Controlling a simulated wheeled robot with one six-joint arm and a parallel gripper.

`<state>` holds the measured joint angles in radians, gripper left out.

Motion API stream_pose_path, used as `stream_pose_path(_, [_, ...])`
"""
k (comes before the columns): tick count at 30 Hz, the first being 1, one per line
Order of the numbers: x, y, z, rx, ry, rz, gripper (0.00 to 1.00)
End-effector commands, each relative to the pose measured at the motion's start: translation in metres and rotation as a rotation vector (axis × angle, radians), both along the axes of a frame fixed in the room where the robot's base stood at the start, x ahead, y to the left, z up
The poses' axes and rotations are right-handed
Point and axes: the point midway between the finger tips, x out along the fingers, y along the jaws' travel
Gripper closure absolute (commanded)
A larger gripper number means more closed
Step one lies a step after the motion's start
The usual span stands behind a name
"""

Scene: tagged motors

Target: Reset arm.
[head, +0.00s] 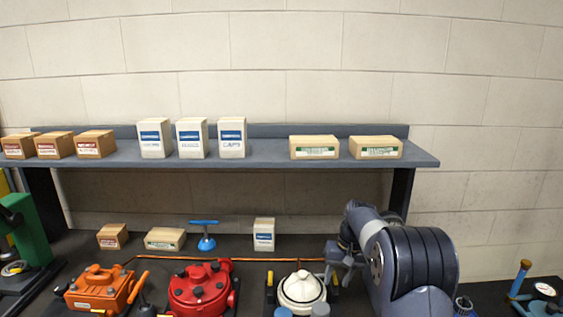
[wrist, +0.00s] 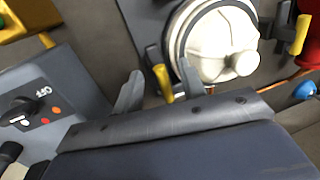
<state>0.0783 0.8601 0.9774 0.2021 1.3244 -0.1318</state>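My arm (head: 412,262) is at the right of the head view, folded in front of the bench. My gripper (head: 343,262) points left, close to the white-domed motor (head: 302,290). In the wrist view my gripper (wrist: 160,70) shows two grey fingers spread apart. A yellow handle (wrist: 162,82) of the white motor (wrist: 205,35) appears between or beyond the fingers, with gaps on both sides. I cannot tell how far it is from them. No object is seen held.
A red motor (head: 200,290) and an orange motor (head: 100,290) stand left. The shelf (head: 260,155) carries several boxes. Below are a brown box (head: 112,236), a tan box (head: 165,239), a white box (head: 264,235) and a blue valve (head: 205,238). A green machine (head: 28,230) is far left.

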Motion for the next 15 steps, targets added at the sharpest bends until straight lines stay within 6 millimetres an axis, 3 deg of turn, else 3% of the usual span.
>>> stream_pose_path(8, [0.000,-0.001,0.003,0.000,-0.001,0.004,0.61])
stream_pose_path(15, [0.001,-0.007,0.032,-0.001,-0.005,0.012,0.61])
